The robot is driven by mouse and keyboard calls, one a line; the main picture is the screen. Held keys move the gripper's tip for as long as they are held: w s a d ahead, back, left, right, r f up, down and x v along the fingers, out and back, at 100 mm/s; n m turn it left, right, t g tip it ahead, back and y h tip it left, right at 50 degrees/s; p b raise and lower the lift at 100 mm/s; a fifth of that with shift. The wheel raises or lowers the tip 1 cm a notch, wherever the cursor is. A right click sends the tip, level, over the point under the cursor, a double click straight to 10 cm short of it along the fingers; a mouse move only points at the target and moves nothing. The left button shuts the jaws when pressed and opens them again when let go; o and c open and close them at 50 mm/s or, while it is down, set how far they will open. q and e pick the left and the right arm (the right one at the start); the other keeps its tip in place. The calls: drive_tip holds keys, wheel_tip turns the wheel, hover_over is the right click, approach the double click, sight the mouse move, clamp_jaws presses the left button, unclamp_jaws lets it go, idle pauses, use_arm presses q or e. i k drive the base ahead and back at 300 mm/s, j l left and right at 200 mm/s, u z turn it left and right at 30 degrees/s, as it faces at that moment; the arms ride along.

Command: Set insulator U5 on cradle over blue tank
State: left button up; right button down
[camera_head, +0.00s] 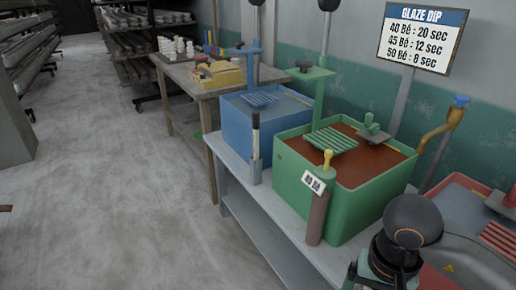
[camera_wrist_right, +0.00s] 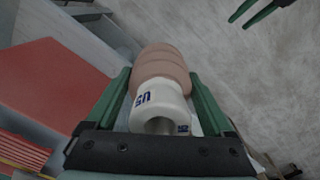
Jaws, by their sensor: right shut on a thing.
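The insulator U5 (camera_wrist_right: 160,92) has a ribbed pinkish-brown body and a white collar with blue "U5" lettering. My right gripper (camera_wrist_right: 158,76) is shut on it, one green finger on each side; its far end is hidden. The blue tank (camera_head: 237,118) stands in the middle of the head view, with a blue slatted cradle (camera_head: 259,98) over it. The cradle looks empty.
A green tank (camera_head: 345,215) with brown liquid and a green slatted cradle (camera_head: 330,140) stands nearer. A red tank (camera_head: 455,205) is at the right. A post tagged "40 Bé" (camera_head: 318,205) stands before the green tank. A wooden table (camera_head: 185,80) is behind.

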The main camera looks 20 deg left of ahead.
sight(262, 99)
drive_tip(key=i+j, duration=0.25)
drive_tip(key=j, duration=0.25)
drive_tip(key=i+j, duration=0.3)
drive_tip(key=j, duration=0.2)
drive_tip(key=i+j, duration=0.25)
drive_tip(key=j, duration=0.25)
drive_tip(key=i+j+z, duration=0.1)
drive_tip(key=i+j, duration=0.15)
drive_tip(key=j, duration=0.25)
drive_tip(key=i+j, duration=0.25)
drive_tip(key=j, duration=0.3)
drive_tip(key=i+j, duration=0.25)
drive_tip(key=j, duration=0.25)
drive_tip(key=i+j, duration=0.25)
drive_tip(key=j, duration=0.25)
drive_tip(key=i+j+z, duration=0.1)
drive_tip(key=i+j, duration=0.15)
drive_tip(key=j, duration=0.3)
